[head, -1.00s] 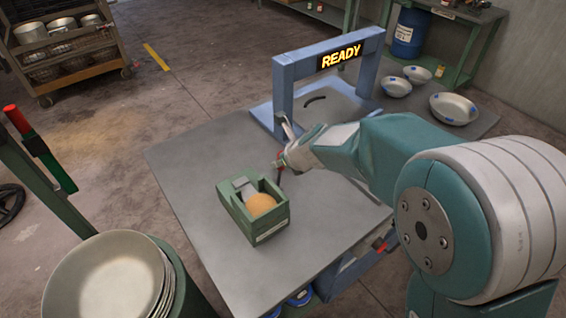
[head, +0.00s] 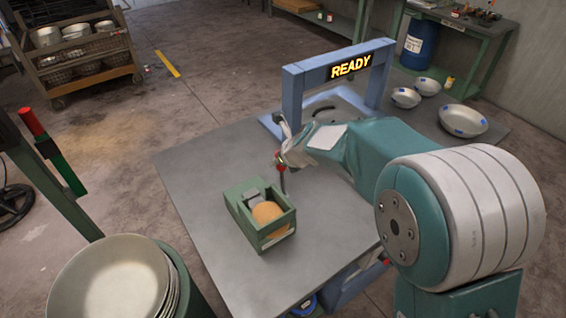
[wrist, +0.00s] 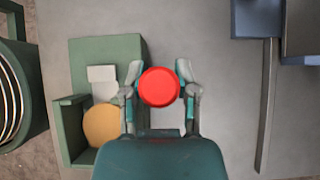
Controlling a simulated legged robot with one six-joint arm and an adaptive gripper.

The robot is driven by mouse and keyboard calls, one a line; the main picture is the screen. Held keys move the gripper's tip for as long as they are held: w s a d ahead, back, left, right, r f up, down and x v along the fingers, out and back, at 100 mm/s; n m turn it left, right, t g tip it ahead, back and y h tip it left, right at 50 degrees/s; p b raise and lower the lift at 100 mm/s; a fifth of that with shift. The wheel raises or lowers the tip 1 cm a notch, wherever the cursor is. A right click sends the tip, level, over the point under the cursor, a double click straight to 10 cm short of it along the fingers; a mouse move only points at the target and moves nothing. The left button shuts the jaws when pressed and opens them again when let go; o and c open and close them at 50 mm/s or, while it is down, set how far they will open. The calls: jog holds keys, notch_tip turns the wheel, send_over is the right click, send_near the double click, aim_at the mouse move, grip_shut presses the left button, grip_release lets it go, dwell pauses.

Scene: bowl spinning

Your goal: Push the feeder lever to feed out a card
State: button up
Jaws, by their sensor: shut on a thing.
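My gripper (head: 284,162) is just behind and above the box's right end. In the wrist view, my gripper (wrist: 160,85) has a finger on each side of a round red knob (wrist: 159,87) and is shut on it. In the head view, a thin dark rod hangs below the red knob (head: 281,167). Whether the rod joins the box is unclear.
A blue frame with a READY sign (head: 350,67) stands behind my gripper. Metal bowls (head: 463,120) sit at the back right. A stack of bowls (head: 110,282) is at the lower left, near a post with a red and green handle (head: 48,147). The table front (head: 240,280) is clear.

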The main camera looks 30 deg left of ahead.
jog(key=shift+w+a, duration=0.2)
jog(key=shift+a, duration=0.05)
jog(key=a, duration=0.1)
jog(key=w+a+f, duration=0.1)
jog(key=shift+w+a, duration=0.15)
jog(key=shift+a, duration=0.15)
dwell(0.3)
jog(key=shift+r, duration=0.1)
jog(key=shift+s+d+r, duration=0.2)
jog(key=shift+s+d, duration=0.2)
jog(key=shift+d, duration=0.35)
jog(key=shift+s+d+r, duration=0.2)
jog(key=shift+s+d, duration=0.15)
jog(key=shift+d, duration=0.4)
